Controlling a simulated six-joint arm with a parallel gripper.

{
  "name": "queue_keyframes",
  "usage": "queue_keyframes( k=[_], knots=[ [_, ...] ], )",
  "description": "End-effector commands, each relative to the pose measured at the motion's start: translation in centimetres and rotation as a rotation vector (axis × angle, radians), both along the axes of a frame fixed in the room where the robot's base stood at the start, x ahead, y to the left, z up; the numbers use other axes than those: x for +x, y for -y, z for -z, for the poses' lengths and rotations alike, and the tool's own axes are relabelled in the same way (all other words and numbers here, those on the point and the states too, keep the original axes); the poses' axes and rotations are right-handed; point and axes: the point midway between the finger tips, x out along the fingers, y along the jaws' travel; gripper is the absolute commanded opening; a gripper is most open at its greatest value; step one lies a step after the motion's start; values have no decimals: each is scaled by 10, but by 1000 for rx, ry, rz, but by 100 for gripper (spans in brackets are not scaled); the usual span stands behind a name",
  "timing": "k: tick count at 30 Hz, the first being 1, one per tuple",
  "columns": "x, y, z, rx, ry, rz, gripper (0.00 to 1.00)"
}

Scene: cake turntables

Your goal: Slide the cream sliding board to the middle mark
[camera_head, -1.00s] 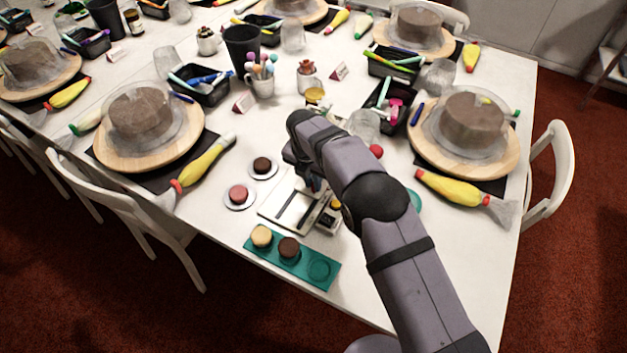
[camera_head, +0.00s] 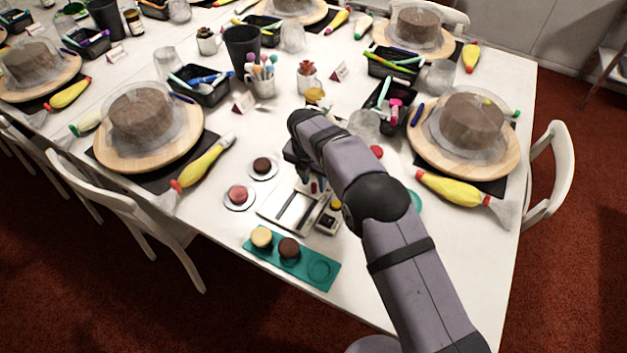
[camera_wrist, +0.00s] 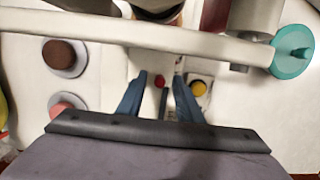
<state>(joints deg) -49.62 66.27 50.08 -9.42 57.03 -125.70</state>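A pale, cream-white board (camera_head: 268,212) with dark-edged slot lines lies on the table, left of a small unit with a yellow button (camera_head: 336,205). I take it for the sliding board; its marks are too small to read. My gripper (camera_head: 309,184) is over the board's far right end. In the wrist view its two blue fingers (camera_wrist: 160,75) are apart, with a small red knob (camera_wrist: 161,81) showing between them. The yellow button (camera_wrist: 198,88) is just right of the right finger. I cannot tell whether a finger touches the knob.
Two small cakes on white discs, brown (camera_head: 262,165) and pink (camera_head: 239,195), stand left of the board. A teal tray (camera_head: 320,270) with two cakes lies in front. A pale bar (camera_wrist: 120,32) crosses the wrist view. A black bin (camera_head: 395,118) stands behind.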

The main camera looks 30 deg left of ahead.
Motion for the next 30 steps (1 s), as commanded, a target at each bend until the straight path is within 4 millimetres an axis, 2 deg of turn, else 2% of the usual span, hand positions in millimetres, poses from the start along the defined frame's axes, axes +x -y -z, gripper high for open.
queue_keyframes(
  k=[5,24,30],
  knots=[
    [-1,0,-9,-1,-2,0,33],
    [-1,0,-64,-2,-4,-1,33],
    [-2,0,-69,-2,-4,-1,33]
  ],
)
